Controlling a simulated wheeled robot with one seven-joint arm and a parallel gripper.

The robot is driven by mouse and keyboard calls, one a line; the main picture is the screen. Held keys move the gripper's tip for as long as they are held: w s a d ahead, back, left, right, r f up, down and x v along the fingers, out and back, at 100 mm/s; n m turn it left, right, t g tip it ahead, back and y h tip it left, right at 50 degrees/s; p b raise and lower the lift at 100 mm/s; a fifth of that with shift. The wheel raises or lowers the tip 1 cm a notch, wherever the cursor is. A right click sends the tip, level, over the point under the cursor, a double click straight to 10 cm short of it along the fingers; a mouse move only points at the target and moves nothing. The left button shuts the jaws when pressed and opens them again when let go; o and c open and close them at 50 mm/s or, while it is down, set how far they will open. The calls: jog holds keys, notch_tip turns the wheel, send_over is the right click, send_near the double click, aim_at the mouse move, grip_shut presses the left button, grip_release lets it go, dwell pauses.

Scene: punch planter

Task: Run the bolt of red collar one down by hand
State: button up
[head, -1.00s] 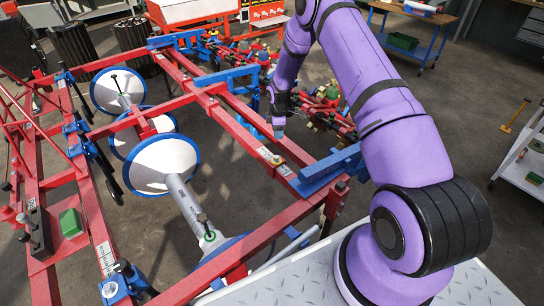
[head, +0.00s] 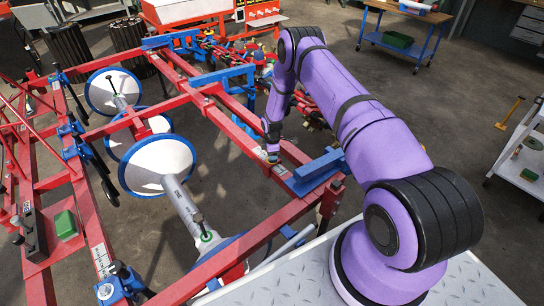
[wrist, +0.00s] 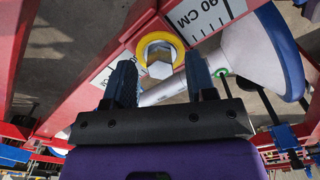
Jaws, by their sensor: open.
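The bolt (wrist: 159,70) shows in the wrist view as a pale grey hex head inside a yellow ring (wrist: 176,43). It sits on red metal (wrist: 128,40) that runs along a white centimetre scale; I cannot tell where the collar ends and the beam begins. My gripper (wrist: 159,78) is open, with one dark finger at each side of the bolt's near part. I cannot tell whether the fingers touch it. In the head view my gripper (head: 272,154) is low over the red beam, and it hides the bolt there.
White discs with blue rims (head: 160,163) stand inside the red frame on the left. A blue bracket (head: 318,166) sits on the beam just right of my gripper. Another blue bracket (head: 225,76) rises farther back. A white cart (head: 525,165) is at the right.

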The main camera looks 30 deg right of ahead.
jog(key=shift+f, duration=0.4)
jog(key=shift+c, duration=0.2)
jog(key=c, duration=0.9)
jog(key=shift+m, duration=0.3)
